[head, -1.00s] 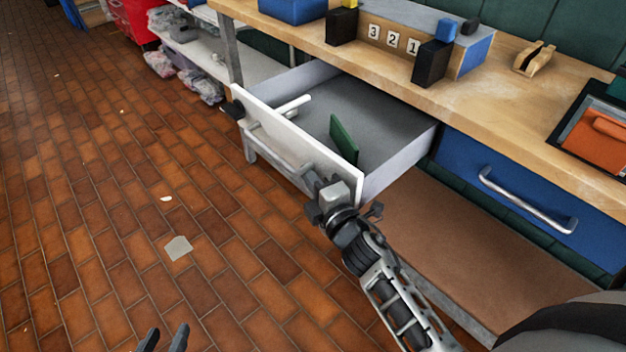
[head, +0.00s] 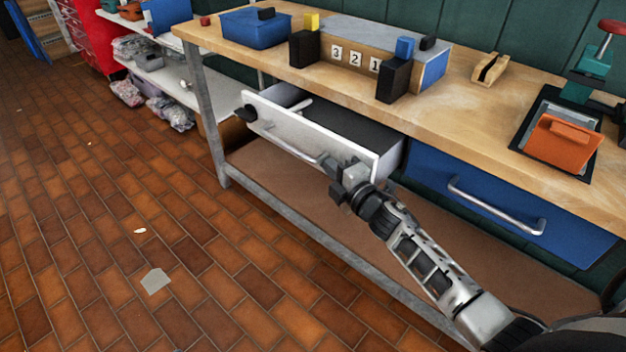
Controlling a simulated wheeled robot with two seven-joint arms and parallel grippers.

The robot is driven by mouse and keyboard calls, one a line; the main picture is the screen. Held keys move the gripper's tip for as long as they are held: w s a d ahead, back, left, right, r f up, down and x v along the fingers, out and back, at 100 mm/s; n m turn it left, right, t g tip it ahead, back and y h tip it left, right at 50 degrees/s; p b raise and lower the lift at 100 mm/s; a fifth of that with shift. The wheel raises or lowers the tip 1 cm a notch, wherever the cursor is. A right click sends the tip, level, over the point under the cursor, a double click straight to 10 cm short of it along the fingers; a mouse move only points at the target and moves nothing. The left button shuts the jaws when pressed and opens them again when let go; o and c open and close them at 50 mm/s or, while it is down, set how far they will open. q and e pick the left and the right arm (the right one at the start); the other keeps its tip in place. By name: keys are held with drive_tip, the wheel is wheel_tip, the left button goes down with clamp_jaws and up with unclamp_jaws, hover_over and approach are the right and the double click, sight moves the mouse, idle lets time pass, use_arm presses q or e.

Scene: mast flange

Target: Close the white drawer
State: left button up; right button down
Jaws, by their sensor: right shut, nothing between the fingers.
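The white drawer (head: 318,137) under the workbench stands partly open, its front sticking out from the bench edge. Its grey inside shows behind the front, with a white bar-shaped item (head: 299,107) near the left. A metal bar handle (head: 283,143) runs along the front. My right gripper (head: 342,172) is shut at the right end of the drawer front, by the end of the handle. Whether it touches the front or the handle I cannot tell. My left gripper is out of view.
A blue drawer (head: 500,200) is closed to the right. The wooden worktop (head: 460,110) holds a blue box (head: 256,28), black blocks, a number block and an orange item (head: 563,143). A brown lower shelf (head: 270,185) lies beneath. The tiled floor at left is mostly clear.

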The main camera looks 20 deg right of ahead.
drive_tip(key=shift+w+d, duration=0.25)
drive_tip(key=shift+d, duration=0.35)
drive_tip(key=shift+w+d, duration=0.3)
drive_tip(key=shift+d, duration=0.3)
drive_tip(key=shift+w+d, duration=0.25)
drive_tip(key=shift+d, duration=0.35)
